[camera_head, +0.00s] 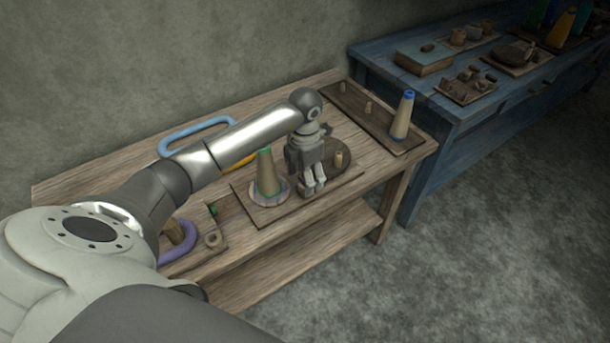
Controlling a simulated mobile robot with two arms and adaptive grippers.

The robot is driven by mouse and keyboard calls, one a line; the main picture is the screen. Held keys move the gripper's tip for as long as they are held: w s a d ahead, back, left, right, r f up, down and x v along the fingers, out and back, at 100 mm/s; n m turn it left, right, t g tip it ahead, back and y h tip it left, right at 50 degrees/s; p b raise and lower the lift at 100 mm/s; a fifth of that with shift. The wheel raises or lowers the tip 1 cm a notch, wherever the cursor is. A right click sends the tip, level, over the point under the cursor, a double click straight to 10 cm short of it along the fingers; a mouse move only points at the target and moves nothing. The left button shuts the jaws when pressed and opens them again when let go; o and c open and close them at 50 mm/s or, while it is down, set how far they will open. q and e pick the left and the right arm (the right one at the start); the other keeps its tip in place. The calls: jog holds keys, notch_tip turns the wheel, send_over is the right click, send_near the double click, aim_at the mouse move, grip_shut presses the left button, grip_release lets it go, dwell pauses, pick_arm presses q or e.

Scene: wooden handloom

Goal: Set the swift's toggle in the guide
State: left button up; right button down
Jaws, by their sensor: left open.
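My left gripper (315,186) points down over a flat wooden board (263,215) on the wooden table. It is open, with its fingertips low over the board, and I see nothing held between them. Left of it on the same board stands a tan cone with a green top (266,172). Behind and right of it is a dark round disc (326,160), partly hidden by the gripper, with a short wooden peg (339,160). I cannot tell which piece is the swift's toggle or the guide; the gripper may hide them. My right gripper is not in view.
A cone with a blue tip (402,117) stands on a long pegged board (345,99) at the right back. A blue ring (187,133) lies behind my arm and a purple ring (180,248) at the left. A blue table (445,120) with trays adjoins the right.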

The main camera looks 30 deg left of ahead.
pick_arm(q)
notch_tip(320, 180, up, 12)
dwell(0.4)
jog(key=shift+f, duration=0.1)
